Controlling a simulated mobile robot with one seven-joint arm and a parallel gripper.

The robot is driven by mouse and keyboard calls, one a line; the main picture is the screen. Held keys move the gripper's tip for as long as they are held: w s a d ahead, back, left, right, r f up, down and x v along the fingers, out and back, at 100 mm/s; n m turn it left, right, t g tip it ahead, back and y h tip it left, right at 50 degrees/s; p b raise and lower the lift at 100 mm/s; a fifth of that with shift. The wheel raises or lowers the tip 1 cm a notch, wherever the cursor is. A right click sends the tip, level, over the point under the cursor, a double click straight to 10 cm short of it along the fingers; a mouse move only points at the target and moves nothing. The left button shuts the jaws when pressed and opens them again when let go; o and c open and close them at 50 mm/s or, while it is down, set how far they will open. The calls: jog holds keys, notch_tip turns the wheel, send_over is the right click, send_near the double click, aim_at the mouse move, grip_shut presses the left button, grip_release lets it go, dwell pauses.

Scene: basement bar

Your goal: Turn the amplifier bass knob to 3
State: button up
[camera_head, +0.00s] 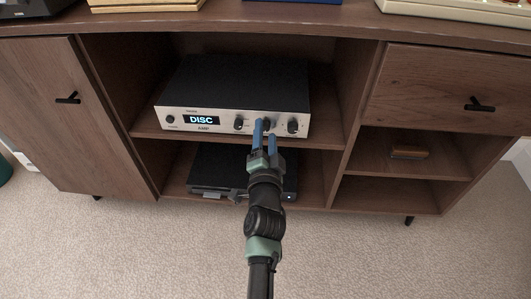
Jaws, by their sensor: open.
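The amplifier (230,85) sits on the upper open shelf of the wooden cabinet. The knob labels and settings are too small to read. Contact with a knob cannot be told.
A dark device (215,175) sits on the lower shelf, behind my arm. A closed door (65,115) is at the left and a closed drawer (445,88) at the right. A small brown item (409,153) lies on a right shelf. Carpet in front is clear.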

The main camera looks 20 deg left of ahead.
jog(key=b+v, duration=0.1)
jog(key=v, duration=1.1)
jog(key=shift+d+r, duration=0.1)
jog(key=w+d+r+n+t+p, duration=0.1)
jog(key=d+r+n+t+p, duration=0.25)
jog(key=r, duration=1.45)
jog(key=w+d+r+n+t+p, duration=0.1)
jog(key=d+r+n+t+p, duration=0.2)
jog(key=r, duration=1.6)
jog(key=s+d+r+t+h+p, duration=0.1)
jog(key=s+d+r+h+p, duration=0.2)
jog(key=r, duration=0.6)
jog(key=s+d+r+t+h+p, duration=0.1)
jog(key=s+d+r+t+p, duration=0.1)
jog(key=s+r, duration=0.5)
jog(key=s+d+r+t+h+p, duration=0.1)
jog(key=s+d+r+h+p, duration=0.15)
jog(key=r, duration=0.85)
notch_tip(320, 180, up, 37)
jog(key=p, duration=3.7)
jog(key=shift+w+n+p, duration=0.4)
jog(key=shift+w+n, duration=0.05)
